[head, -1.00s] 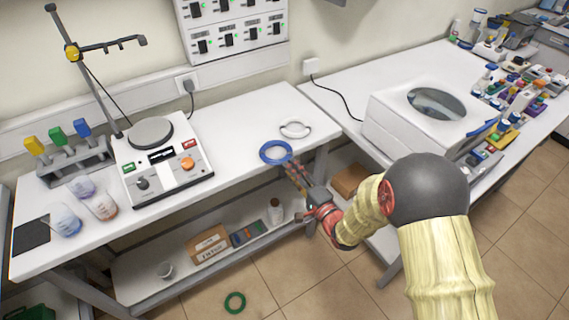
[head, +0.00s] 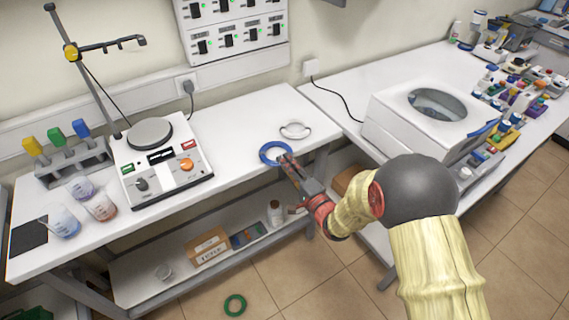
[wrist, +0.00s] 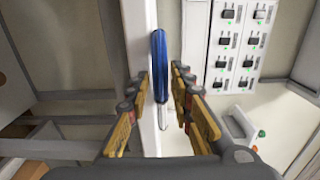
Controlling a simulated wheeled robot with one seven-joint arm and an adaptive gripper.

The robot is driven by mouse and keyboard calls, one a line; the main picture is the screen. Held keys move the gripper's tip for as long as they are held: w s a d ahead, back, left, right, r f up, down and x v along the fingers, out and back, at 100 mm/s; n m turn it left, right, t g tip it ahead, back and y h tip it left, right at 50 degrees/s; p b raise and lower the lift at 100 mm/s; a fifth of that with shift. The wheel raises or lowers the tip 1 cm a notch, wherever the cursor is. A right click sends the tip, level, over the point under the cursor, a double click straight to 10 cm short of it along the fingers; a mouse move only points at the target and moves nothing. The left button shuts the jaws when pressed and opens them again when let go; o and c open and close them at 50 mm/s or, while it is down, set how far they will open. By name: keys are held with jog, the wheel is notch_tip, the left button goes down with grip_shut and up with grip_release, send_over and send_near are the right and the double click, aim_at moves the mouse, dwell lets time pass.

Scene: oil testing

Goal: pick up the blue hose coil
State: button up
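The blue hose coil (head: 264,151) lies flat on the white bench near its front right edge. My gripper (head: 284,160) has its fingertips at the coil's near right side and hides part of it. In the wrist view the coil (wrist: 160,60) shows edge-on between the two fingers (wrist: 160,84), with a gap on each side. The gripper is open. Whether the fingers touch the bench cannot be told.
A white coil (head: 296,130) lies just behind the blue one. A hotplate stirrer (head: 165,165), beakers and a bottle rack stand to the left. A white box-shaped device (head: 425,120) stands right. A green coil (head: 235,305) lies on the floor.

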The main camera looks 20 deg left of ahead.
grip_shut()
dwell(0.7)
notch_tip(320, 180, up, 2)
jog(key=shift+r+p, duration=0.25)
jog(key=shift+p, duration=0.55)
jog(key=s+d+r+p, duration=0.5)
jog(key=s+d, duration=0.4)
jog(key=d, duration=0.1)
jog(key=shift+d+p, duration=0.3)
jog(key=shift+d, duration=0.05)
